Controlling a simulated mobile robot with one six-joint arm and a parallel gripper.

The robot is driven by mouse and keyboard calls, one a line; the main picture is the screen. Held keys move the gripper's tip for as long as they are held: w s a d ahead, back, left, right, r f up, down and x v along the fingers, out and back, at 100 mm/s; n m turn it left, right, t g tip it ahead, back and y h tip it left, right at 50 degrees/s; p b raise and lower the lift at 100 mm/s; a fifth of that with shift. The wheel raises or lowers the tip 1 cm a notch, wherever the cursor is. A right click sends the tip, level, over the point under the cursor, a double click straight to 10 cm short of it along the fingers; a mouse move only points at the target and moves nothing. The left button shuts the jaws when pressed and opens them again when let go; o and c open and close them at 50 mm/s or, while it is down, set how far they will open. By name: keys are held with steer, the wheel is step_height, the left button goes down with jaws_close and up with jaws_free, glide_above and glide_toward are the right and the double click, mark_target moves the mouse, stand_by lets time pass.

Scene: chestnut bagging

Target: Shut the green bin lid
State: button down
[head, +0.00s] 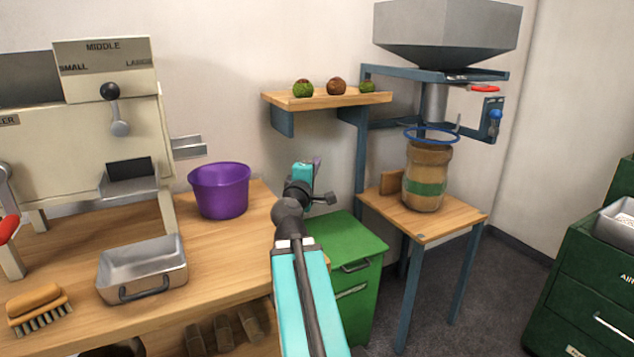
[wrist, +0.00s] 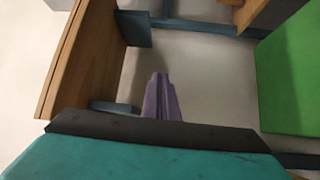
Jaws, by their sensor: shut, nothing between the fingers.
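The green bin (head: 362,304) stands on the floor between the wooden workbench and the small wooden stand. Its green lid (head: 345,238) looks flat across the top, with a grey handle (head: 356,267) at the front edge. My arm hides the bin's left part. My gripper (head: 317,164) is above and behind the lid in the picture, near the wall, apart from it. In the wrist view its purple fingers (wrist: 161,98) are together and empty. A flat green surface (wrist: 292,75), probably the lid, shows at the right there.
A wall shelf (head: 325,100) with several chestnuts or husks is just above my gripper. The workbench (head: 215,255) holds a purple bucket (head: 220,190), a metal tray (head: 140,270) and a brush (head: 38,308).

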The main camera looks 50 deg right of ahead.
steer(key=shift+s+a+f+b, duration=0.1)
steer(key=shift+s+a+b, duration=0.65)
steer(key=shift+b, duration=3.15)
steer(key=shift+s+a+r+b, duration=0.2)
steer(key=shift+s+a+b, duration=0.75)
steer(key=shift+b, duration=0.7)
steer(key=shift+s+a+r+b, duration=0.15)
steer(key=shift+s+a+b, duration=0.75)
steer(key=shift+b, duration=0.75)
